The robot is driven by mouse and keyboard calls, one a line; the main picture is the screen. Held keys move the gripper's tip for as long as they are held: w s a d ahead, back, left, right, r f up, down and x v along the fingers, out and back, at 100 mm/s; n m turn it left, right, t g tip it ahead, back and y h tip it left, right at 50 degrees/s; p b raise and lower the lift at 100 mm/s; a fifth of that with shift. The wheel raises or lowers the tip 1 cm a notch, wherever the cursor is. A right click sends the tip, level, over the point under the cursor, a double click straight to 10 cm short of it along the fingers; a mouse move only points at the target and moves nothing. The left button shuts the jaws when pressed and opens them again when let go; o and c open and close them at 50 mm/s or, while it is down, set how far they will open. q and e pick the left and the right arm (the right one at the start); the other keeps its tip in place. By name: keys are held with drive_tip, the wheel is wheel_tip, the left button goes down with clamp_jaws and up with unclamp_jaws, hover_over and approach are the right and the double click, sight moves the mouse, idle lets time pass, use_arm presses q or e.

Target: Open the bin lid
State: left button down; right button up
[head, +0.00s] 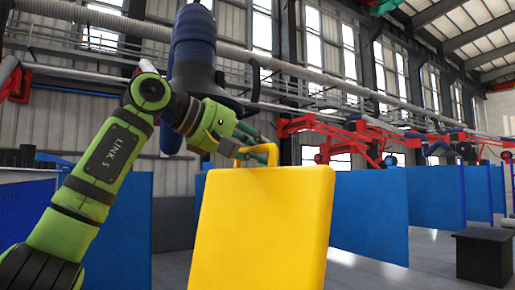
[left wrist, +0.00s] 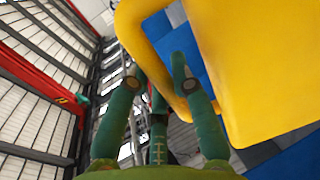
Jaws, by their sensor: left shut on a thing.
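The yellow bin lid (head: 265,225) fills the lower middle of the head view as a broad panel, standing steeply up. A yellow loop handle (head: 241,155) is at its top edge. My left gripper (head: 257,150) reaches in from the left and is shut on this handle. In the left wrist view the handle (left wrist: 135,42) passes by the green fingers (left wrist: 157,78), and the lid (left wrist: 255,70) fills the upper right. The bin's body cannot be made out in either view. My right gripper is in neither view.
Blue partition panels (head: 368,215) stand behind the lid, left and right. A dark box (head: 483,256) stands on the floor at the right. Red frames (head: 345,135) and a thick blue hanging hose (head: 193,50) are behind and above. Grey floor is open at lower right.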

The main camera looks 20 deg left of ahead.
use_arm(q)
drive_tip(key=c, duration=1.1)
unclamp_jaws()
drive_tip(key=shift+w+d+f, duration=0.15)
drive_tip(key=shift+f, duration=0.5)
drive_tip(key=shift+o, duration=0.2)
drive_tip(key=v, duration=1.2)
drive_tip(key=shift+r, duration=0.45)
drive_tip(key=shift+a, duration=0.2)
drive_tip(key=shift+d, duration=0.1)
